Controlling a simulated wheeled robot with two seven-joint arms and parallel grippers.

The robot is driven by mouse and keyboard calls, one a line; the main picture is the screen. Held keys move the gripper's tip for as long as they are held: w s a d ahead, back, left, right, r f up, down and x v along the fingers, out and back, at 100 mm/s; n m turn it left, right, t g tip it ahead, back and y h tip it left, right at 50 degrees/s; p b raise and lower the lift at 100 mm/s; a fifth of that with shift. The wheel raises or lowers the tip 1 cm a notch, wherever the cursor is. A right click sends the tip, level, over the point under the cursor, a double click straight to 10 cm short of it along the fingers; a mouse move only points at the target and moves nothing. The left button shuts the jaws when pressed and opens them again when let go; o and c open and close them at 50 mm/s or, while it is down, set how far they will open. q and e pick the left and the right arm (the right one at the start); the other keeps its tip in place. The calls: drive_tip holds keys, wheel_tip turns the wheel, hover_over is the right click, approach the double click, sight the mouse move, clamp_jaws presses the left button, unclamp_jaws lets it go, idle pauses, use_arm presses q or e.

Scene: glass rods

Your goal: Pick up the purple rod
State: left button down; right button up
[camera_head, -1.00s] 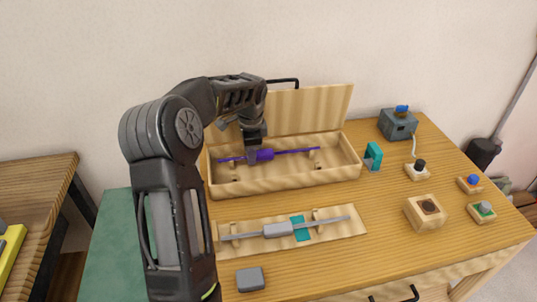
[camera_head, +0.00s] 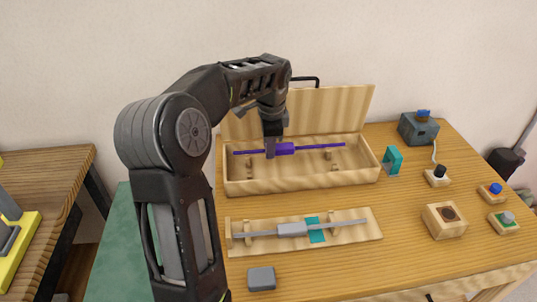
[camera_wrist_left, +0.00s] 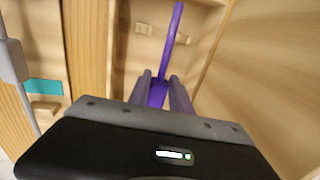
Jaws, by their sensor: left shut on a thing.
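The purple rod (camera_head: 286,149), with a thicker middle sleeve, lies level just above its supports inside the open wooden box (camera_head: 300,181) in the head view. My left gripper (camera_head: 271,150) reaches down from above and is shut on the rod near the left end of its sleeve. In the left wrist view the purple rod (camera_wrist_left: 174,30) runs up and away from between the two fingers of my left gripper (camera_wrist_left: 163,93). The fingers hide part of the sleeve. My right gripper is not in view.
The box's raised lid (camera_head: 340,108) stands behind the rod. In front, a grey rod (camera_head: 292,230) rests on a wooden rack (camera_head: 360,232). A teal bracket (camera_head: 393,160) and a wooden block (camera_head: 445,220) stand to the right. A grey block (camera_head: 262,279) lies at the front.

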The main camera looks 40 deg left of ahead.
use_arm(q)
wheel_tip(320, 180, up, 10)
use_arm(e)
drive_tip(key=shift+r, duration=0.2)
use_arm(q)
drive_tip(key=shift+d+f+p, duration=0.1)
drive_tip(key=shift+f+p, duration=0.05)
drive_tip(key=shift+p, duration=0.15)
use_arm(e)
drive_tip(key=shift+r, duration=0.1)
